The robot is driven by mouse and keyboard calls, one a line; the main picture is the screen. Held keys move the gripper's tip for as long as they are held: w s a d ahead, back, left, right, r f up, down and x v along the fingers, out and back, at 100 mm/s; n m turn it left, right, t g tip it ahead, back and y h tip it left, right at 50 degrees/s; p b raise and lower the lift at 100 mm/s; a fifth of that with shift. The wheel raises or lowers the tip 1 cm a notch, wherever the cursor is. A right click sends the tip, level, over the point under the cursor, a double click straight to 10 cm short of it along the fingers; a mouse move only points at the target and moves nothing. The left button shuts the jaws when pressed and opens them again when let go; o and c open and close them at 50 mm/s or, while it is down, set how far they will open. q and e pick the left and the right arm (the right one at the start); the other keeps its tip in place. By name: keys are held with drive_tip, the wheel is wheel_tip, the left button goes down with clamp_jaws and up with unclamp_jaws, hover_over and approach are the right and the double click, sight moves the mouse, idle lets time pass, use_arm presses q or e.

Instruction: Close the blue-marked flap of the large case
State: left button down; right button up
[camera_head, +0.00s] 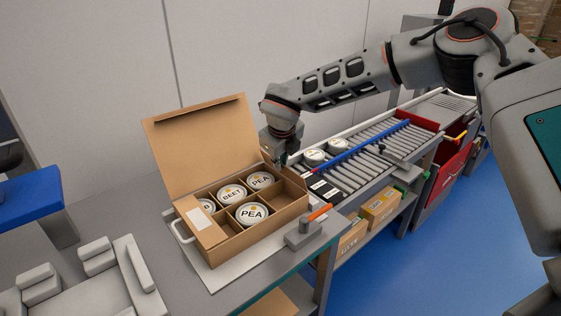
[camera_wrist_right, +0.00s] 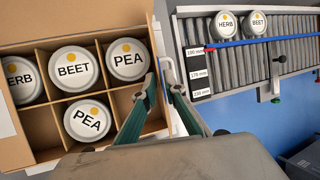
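The large case (camera_head: 228,249) is an open cardboard box with dividers on the bench. A tall flap (camera_head: 203,140) stands up at its back. A narrower flap (camera_head: 206,232) with a white label lies over its left end. No blue mark shows on either. Several white tubs sit in the cells, including a PEA tub (camera_head: 252,214) and a BEET tub (camera_head: 232,193). My right gripper (camera_head: 283,158) is at the case's right rear; in the wrist view its fingertips (camera_wrist_right: 160,80) are slightly apart over the right wall. Whether they pinch anything is unclear. My left gripper is not in view.
A roller conveyor (camera_head: 360,155) with a blue rail (camera_head: 372,146) and two tubs (camera_head: 323,153) runs right of the case. An orange-handled device (camera_head: 305,232) stands at the bench's front edge. White padded blocks (camera_head: 90,275) lie at lower left. Blue floor is free at right.

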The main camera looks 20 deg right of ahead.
clamp_jaws()
drive_tip(key=a+t+h+b, duration=0.1)
drive_tip(key=h, duration=0.1)
drive_tip(key=a+f+n+t+h+b, duration=0.1)
drive_tip(key=b, duration=0.1)
drive_tip(key=s+a+f+h+b, duration=0.1)
drive_tip(key=h+b, duration=0.1)
drive_tip(key=shift+s+a+f+t+h, duration=0.1)
drive_tip(key=shift+a+f+t+h, duration=0.05)
drive_tip(key=shift+f+t+h, duration=0.2)
drive_tip(key=shift+r+n, duration=0.1)
drive_tip(key=shift+n, duration=0.2)
drive_tip(key=o, duration=0.5)
unclamp_jaws()
